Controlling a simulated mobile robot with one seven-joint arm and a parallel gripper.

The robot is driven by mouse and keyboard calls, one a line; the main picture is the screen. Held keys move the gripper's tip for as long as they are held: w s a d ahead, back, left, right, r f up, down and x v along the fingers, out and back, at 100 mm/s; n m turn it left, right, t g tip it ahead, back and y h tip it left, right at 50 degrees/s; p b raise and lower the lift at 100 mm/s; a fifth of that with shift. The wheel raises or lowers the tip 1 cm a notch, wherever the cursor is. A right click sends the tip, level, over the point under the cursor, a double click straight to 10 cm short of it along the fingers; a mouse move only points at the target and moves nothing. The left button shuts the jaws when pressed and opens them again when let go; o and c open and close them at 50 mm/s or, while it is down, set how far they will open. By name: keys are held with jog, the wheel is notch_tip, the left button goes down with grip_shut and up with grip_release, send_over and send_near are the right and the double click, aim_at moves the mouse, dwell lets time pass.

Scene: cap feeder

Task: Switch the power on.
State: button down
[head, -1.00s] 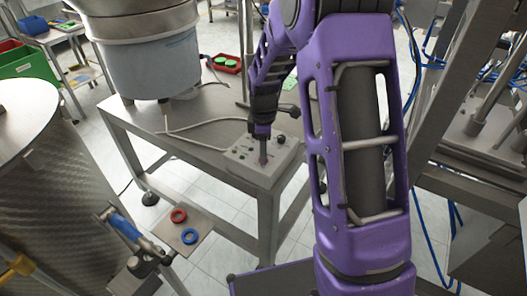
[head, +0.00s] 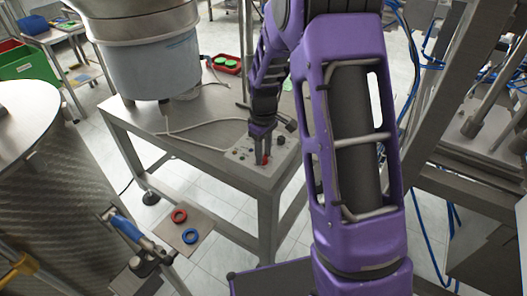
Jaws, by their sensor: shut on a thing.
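The grey control box (head: 234,167) sits on the metal table under the bowl feeder and carries small buttons and knobs on its top. My gripper (head: 262,161) points down at the front right part of the box. Its fingers are shut on a small red switch (head: 267,159) there. Only part of the red shows beside the fingertips, so the switch's position cannot be told. A dark knob (head: 281,140) stands on the box just right of my gripper.
The bowl feeder (head: 150,65) stands on the metal table (head: 185,147) behind the box, with a pale cable running to the box. A red ring (head: 179,216) and a blue ring (head: 190,236) lie on a small plate at lower left. A red tray (head: 225,64) lies behind.

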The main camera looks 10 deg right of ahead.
jog(key=m, duration=0.4)
jog(key=shift+m+p, duration=0.3)
jog(key=shift+m, duration=0.1)
dwell(0.5)
jog(key=c, duration=0.5)
grip_release()
jog(key=shift+r, duration=0.15)
notch_tip(320, 180, up, 17)
jog(key=p, duration=0.2)
jog(key=shift+r+p, duration=0.1)
jog(key=shift+p, duration=0.2)
